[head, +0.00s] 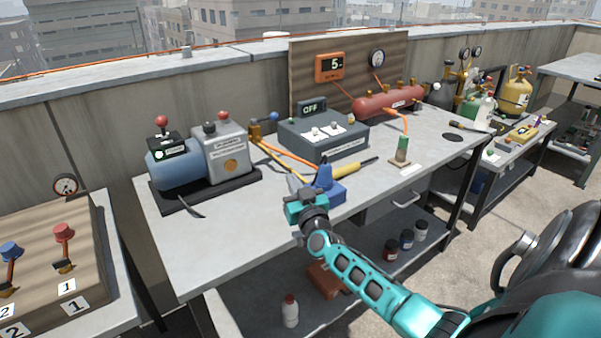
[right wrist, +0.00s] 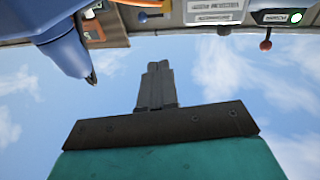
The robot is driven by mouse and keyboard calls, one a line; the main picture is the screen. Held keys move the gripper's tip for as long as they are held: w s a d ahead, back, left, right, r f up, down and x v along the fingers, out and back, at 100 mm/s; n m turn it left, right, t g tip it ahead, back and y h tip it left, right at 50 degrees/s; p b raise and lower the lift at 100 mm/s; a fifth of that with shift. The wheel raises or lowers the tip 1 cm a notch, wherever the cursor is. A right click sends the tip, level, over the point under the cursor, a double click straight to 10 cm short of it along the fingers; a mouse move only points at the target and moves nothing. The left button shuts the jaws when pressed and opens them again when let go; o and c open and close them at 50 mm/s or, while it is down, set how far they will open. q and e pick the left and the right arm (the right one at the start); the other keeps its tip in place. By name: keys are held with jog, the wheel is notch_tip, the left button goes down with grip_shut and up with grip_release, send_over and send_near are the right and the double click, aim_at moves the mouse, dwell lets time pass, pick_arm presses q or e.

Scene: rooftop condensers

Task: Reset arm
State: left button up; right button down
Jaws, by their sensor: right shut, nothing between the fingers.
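My right arm reaches in from the lower right in the head view, over the front edge of the workbench (head: 225,235). My right gripper (head: 293,183) is shut and empty, above the bench top beside a blue stand or clamp (head: 323,190). Its closed fingers (right wrist: 156,85) show in the right wrist view, with nothing between them. A pointed blue part (right wrist: 68,48) is close by on the left there. I cannot tell whether the gripper touches the blue thing. My left gripper is not in view.
A pump unit (head: 172,165) stands at the bench's left. A grey control box (head: 323,135) stands behind the gripper, with orange hoses (head: 278,152) and a yellow-handled tool (head: 352,168) nearby. A red tank (head: 390,101) is at the back. The front-left bench top is clear.

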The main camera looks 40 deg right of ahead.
jog(key=a+f+y, duration=0.1)
jog(key=s+a+f+n+y, duration=0.1)
jog(key=a, duration=0.1)
jog(key=a+f+n+y, duration=0.1)
jog(key=a, duration=0.1)
jog(key=shift+s+a+f, duration=0.25)
jog(key=shift+s, duration=0.15)
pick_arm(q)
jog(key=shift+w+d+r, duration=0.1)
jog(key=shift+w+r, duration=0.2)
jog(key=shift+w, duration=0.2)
pick_arm(e)
jog(key=shift+s+a+f, duration=0.15)
jog(key=shift+a+f, duration=0.05)
jog(key=shift+a, duration=0.15)
